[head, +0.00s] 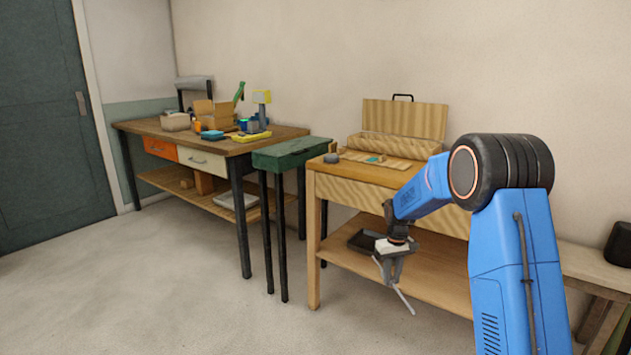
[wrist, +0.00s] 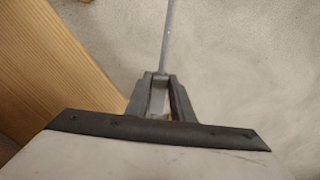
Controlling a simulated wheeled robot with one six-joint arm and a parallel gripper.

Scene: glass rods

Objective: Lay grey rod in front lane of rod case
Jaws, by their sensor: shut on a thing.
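My gripper (head: 387,277) is shut on the grey rod (head: 404,301), low in front of the wooden bench and well below its top. The rod is thin and slanted, its lower end pointing down to the right. In the wrist view the rod (wrist: 168,40) runs up and away from between the fingertips (wrist: 160,80). A wooden case with a raised lid (head: 405,118) and a handle stands on the bench top, up and behind my gripper. I take it for the rod case; its separate lanes cannot be made out from here.
The bench (head: 375,178) has a lower shelf (head: 440,272) with a dark tray (head: 366,241) on it. A small grey item (head: 331,158) lies on the bench top's left. A green-topped stand (head: 290,152) is at the left. The floor in front (head: 200,300) is clear.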

